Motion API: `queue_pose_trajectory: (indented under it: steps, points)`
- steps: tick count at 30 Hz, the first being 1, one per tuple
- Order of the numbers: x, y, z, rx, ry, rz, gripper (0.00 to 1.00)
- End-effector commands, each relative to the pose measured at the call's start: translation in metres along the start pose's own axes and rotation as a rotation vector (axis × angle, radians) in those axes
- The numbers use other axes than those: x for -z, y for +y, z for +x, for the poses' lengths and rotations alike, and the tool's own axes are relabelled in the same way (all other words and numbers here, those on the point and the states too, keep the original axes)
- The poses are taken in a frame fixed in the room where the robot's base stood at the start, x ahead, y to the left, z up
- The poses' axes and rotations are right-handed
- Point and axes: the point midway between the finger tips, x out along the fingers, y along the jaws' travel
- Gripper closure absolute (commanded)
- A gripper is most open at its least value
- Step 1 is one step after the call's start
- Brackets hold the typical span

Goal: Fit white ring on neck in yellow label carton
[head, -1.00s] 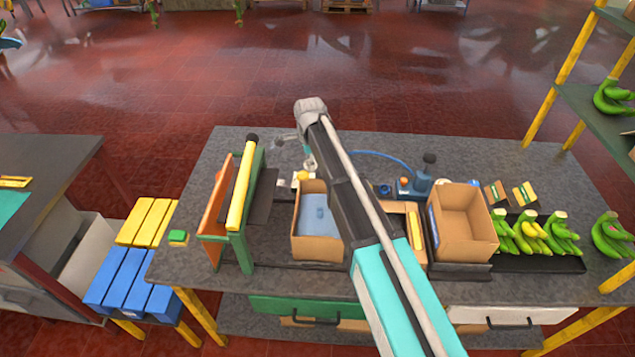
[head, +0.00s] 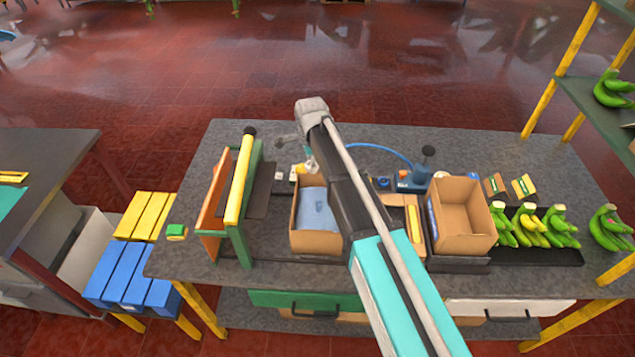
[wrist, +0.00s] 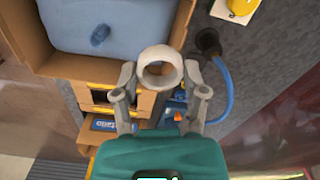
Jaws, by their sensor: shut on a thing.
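My gripper (wrist: 160,74) is shut on a white ring (wrist: 158,54), which sits between its two fingertips in the wrist view. An open carton (wrist: 186,22) lies just beyond the ring, with a pale blue bag (wrist: 135,18) inside. A small dark blue neck (wrist: 100,35) stands on the bag, left of the ring and apart from it. In the head view the same carton (head: 316,242) stands left of my arm, its bag (head: 316,212) partly visible. A yellow label on this carton cannot be made out.
A second open carton (head: 462,240) stands right of my arm, with green bananas (head: 530,228) beyond it. A green frame with a yellow bar (head: 240,182) stands left. A blue device with a hose (head: 412,180) stands behind. A yellow piece (wrist: 240,5) lies near the carton's back corner.

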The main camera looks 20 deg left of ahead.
Motion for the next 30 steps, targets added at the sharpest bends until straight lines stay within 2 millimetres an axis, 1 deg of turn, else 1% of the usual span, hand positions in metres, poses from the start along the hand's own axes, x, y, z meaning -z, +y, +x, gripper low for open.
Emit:
queue_pose_trajectory:
  steps: [1, 6, 9, 12, 16, 30]
  points:
    - [0.001, 0.018, -0.001, 0.0, 0.0, 0.0, 0.64]
    - [0.003, 0.056, -0.002, 0.0, 0.0, 0.0, 0.64]
    - [0.004, 0.073, -0.003, 0.0, 0.0, 0.0, 0.64]
    - [0.004, 0.084, -0.003, 0.0, 0.0, 0.0, 0.64]
    - [0.004, 0.088, -0.003, 0.0, 0.0, 0.0, 0.64]
    - [0.003, 0.088, -0.001, 0.0, 0.0, -0.002, 0.64]
